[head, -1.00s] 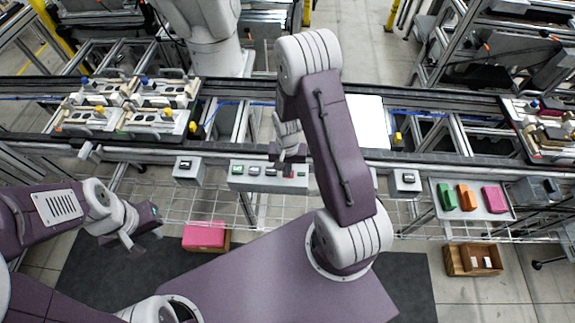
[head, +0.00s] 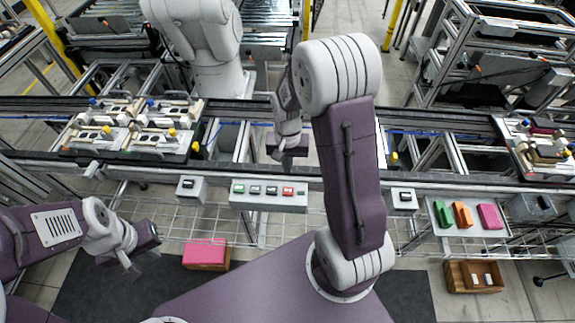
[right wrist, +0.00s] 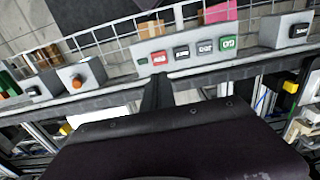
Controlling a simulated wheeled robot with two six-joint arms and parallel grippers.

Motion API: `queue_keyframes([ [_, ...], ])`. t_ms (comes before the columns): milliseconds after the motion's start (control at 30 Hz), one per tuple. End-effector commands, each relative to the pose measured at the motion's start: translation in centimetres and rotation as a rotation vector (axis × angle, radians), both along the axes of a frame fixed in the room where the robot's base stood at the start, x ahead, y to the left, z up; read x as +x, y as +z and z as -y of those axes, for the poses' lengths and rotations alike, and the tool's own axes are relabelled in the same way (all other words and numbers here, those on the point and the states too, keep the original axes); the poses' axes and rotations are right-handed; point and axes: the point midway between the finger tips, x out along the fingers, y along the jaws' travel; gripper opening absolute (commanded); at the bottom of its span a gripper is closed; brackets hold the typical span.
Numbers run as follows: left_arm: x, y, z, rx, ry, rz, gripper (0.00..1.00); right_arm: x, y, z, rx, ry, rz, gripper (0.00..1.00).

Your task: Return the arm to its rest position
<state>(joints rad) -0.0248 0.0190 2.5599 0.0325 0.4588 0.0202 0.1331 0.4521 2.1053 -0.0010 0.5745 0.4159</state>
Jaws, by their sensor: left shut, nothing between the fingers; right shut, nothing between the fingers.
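My right arm (head: 352,170) stands bent in the middle of the head view, its elbow high and large. My right gripper (head: 288,155) hangs to the left of that arm, shut and empty, in front of the conveyor rail and above the button panel (head: 268,194) in the picture. In the right wrist view its dark fingers (right wrist: 157,92) point at the panel, apart from it as far as I can tell. My left gripper (head: 140,258) is at the lower left of the head view, shut and empty, over the wire shelf and floor mat.
The conveyor rail (head: 450,188) crosses the view. A pallet fixture (head: 130,135) sits at the left, another (head: 545,145) at the right. A tray (head: 468,225) holds green, orange and pink blocks. A pink box (head: 204,252) and a wooden crate (head: 460,278) are low down.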

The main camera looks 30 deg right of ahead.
Motion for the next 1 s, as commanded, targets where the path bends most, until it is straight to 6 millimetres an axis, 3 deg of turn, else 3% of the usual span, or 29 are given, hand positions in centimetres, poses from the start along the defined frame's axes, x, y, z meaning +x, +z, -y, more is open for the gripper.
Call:
queue_keyframes([
  [567,0.0,0.0,0.0,0.0,0.0,0.0,0.0,0.0,0.0,0.0,-0.001,0.0,0.001,0.0],
  [667,0.0,-1.5,0.0,0.0,0.0,0.0,0.0,0.9,0.1,-1.0,-0.006,0.032,0.047,0.0],
  [767,0.0,-3.7,0.0,0.0,0.0,0.0,0.0,-1.2,0.7,-3.2,-0.006,0.107,0.099,0.0],
  [833,0.0,-4.7,0.0,0.0,0.0,-0.001,0.0,-4.1,0.6,-4.5,-0.006,0.211,0.117,0.0],
  [900,0.0,-5.1,0.0,0.0,0.0,-0.001,0.0,-7.2,0.1,-5.2,-0.007,0.335,0.118,0.0],
  [1000,0.0,-4.5,0.0,0.0,0.0,0.0,0.0,-9.9,-0.5,-5.2,-0.007,0.472,0.087,0.0],
])
